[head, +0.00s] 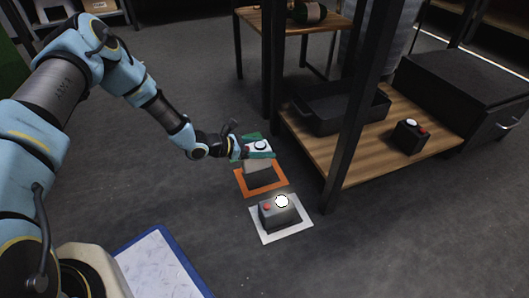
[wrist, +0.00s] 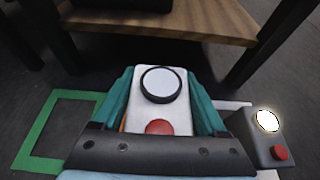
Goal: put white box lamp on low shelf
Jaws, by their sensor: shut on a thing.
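The white box lamp (head: 261,145) is between the teal fingers of my gripper (head: 255,148), which is shut on it. In the wrist view the box lamp (wrist: 149,122) has a white round lamp on top, unlit, and a red button nearer me. In the head view it is over the orange-framed square (head: 246,187); I cannot tell if it is raised off it. The low shelf (head: 338,170) is a wooden board with black posts, to the right of my gripper. Its edge also shows at the top of the wrist view (wrist: 190,22).
A dark grey box (head: 279,213) with a glowing lamp and red button sits on a white square. A green outline (wrist: 32,144) lies on the floor. On the low shelf are a black tray (head: 338,112) and a black button box (head: 409,136), with bare wood between and in front.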

